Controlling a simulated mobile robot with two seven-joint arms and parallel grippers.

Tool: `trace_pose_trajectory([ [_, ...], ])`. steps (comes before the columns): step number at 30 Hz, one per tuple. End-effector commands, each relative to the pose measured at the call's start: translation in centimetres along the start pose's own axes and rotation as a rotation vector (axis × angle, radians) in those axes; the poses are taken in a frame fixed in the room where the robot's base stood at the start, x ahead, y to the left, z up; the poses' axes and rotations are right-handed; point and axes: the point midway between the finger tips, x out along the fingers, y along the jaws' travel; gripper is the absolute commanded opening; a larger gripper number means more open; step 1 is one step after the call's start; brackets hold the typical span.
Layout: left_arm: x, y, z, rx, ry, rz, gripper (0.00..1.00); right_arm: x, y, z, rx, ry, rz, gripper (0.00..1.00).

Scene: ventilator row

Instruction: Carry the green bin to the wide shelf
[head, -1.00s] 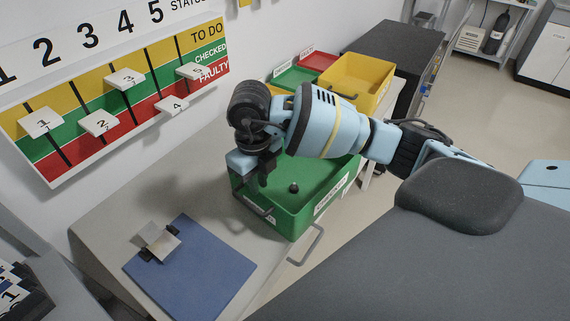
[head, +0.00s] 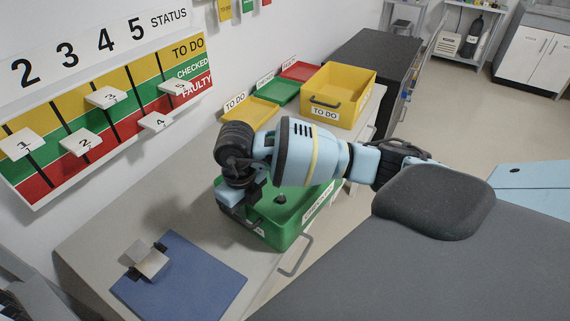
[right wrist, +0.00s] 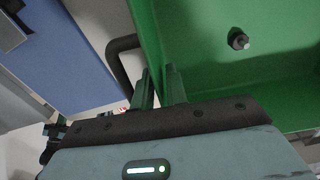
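The green bin (head: 293,230) stands on the grey counter, with a small dark knob-like object (head: 281,199) on its floor. This object also shows in the right wrist view (right wrist: 238,39). My right gripper (head: 247,211) is down at the bin's left end. In the right wrist view its fingers (right wrist: 160,88) are close together, one on each side of the bin wall beside the dark handle (right wrist: 122,58), and look shut on the wall. My arm hides part of the bin. A shelf unit (head: 466,45) stands far back; I cannot tell whether it is the wide shelf. My left gripper is not in view.
A blue mat (head: 205,285) with a small light block (head: 148,258) lies left of the bin. A yellow bin (head: 345,90) and flat coloured trays (head: 250,111) stand behind. A numbered board (head: 100,105) hangs on the wall. Open floor (head: 470,120) lies right.

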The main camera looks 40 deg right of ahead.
Motion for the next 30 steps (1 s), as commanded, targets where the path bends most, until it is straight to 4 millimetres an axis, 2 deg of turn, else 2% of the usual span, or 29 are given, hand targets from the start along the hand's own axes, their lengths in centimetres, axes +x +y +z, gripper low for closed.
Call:
trace_pose_trajectory([
  [3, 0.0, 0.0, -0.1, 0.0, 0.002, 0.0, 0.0, 1.5, 0.1, 0.0, -0.001, 0.001, 0.001, 0.15],
  [7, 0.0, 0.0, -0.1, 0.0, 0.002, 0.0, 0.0, 2.3, 0.1, 0.0, -0.001, 0.0, 0.001, 0.15],
  [14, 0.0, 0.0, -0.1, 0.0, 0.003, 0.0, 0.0, 2.3, 0.0, 0.0, -0.001, -0.001, 0.001, 0.13],
  [17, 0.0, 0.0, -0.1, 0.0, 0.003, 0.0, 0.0, 2.3, 0.0, 0.0, -0.001, -0.001, 0.001, 0.0],
  [30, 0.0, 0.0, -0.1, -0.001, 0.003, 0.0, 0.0, 2.2, 0.0, 0.0, 0.0, -0.001, 0.001, 0.0],
])
